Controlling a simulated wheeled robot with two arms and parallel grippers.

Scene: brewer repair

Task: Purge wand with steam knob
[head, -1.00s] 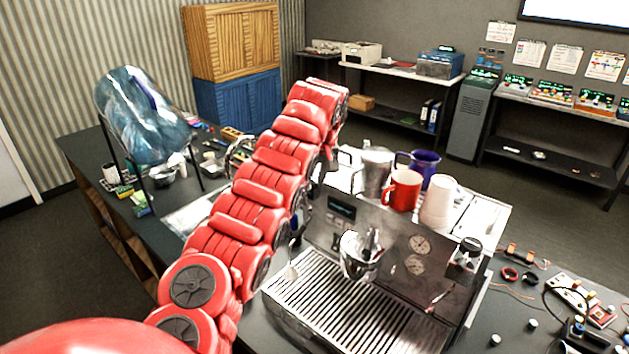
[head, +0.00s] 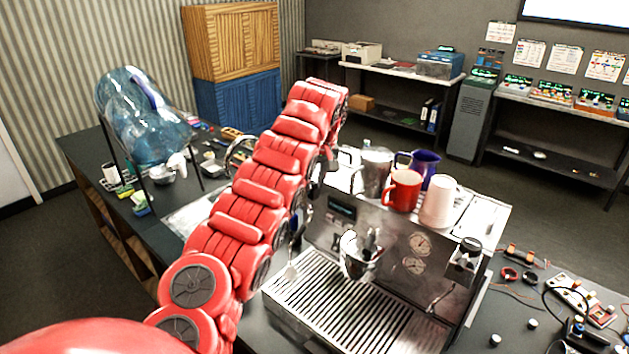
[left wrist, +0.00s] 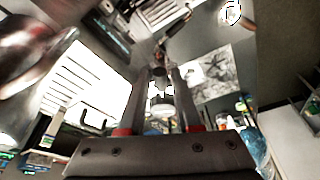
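The silver espresso machine (head: 390,235) stands on the dark bench. A thin metal wand (head: 291,271) hangs at its left front, beside my red left arm. A dark knob with a pale rim (head: 467,250) sits at the right of the front panel, and a second thin wand (head: 437,298) hangs below it. My left arm reaches over the machine's left side, and its gripper (head: 318,172) points down there, mostly hidden by the arm. In the left wrist view, its two fingers (left wrist: 160,72) stand apart with a small pale metallic piece between them; contact is unclear. My right gripper is out of view.
A steel pitcher (head: 376,170), a red mug (head: 402,190), a blue pitcher (head: 425,166) and pale stacked cups (head: 438,202) stand on the machine's top. A large clear blue bottle (head: 145,115) leans in a rack at left. Small parts and cables (head: 565,290) lie on the bench at right.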

